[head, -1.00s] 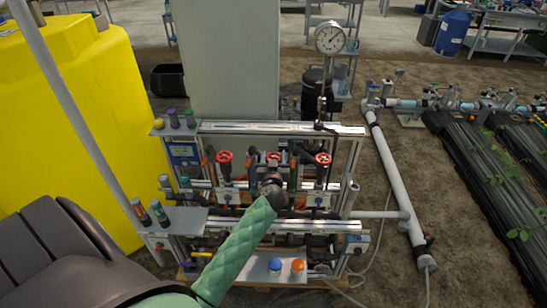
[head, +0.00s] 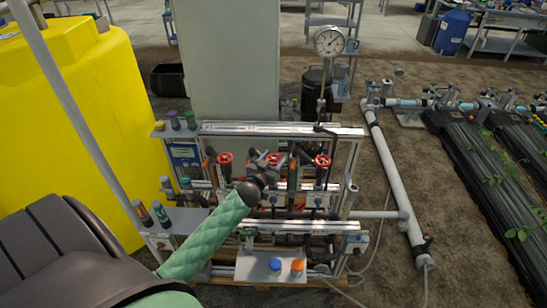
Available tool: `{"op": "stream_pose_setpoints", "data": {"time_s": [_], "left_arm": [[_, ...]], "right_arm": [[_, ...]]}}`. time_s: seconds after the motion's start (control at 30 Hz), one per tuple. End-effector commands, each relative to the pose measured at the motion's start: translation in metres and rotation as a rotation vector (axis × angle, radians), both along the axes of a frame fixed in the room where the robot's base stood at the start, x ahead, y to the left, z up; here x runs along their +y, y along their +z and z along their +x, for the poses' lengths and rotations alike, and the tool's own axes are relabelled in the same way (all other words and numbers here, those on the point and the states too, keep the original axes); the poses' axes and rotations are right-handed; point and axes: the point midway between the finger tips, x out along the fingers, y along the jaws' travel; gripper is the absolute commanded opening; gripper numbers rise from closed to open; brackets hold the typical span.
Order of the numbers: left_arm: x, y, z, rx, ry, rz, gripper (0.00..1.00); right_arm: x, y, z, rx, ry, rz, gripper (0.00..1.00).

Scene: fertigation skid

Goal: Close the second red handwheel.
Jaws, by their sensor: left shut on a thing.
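Three red handwheels stand in a row on the skid's metal frame: the left one (head: 225,158), the middle one (head: 274,159) and the right one (head: 322,161). The middle one is the second from either side. My left arm comes in from the lower left, in a green quilted sleeve. My left gripper (head: 270,162) is at the middle handwheel, shut on it. Its fingers and dark wrist hide part of the wheel and its valve. My right gripper is not in view.
A pressure gauge (head: 330,41) stands on a post behind the skid. A front plate (head: 251,262) carries a blue and an orange knob. A yellow tank (head: 70,100) is at the left, and a white pipe (head: 395,180) runs along the right.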

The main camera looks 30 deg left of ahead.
Motion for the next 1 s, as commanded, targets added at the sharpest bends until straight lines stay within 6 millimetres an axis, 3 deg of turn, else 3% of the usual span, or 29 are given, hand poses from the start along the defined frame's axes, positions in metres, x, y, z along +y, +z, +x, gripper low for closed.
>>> {"op": "stream_pose_setpoints", "data": {"time_s": [0.5, 0.77, 1.0], "left_arm": [[0.002, 0.0, 0.0, 0.003, -0.302, 0.006, 0.32], [0.002, 0.0, 0.001, 0.001, -0.442, 0.005, 0.32], [0.001, -0.001, 0.001, 0.002, -0.539, 0.003, 0.32]], "right_arm": [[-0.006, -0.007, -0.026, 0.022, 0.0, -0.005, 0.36], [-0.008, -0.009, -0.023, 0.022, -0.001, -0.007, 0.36], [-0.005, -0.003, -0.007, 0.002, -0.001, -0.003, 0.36]]}}
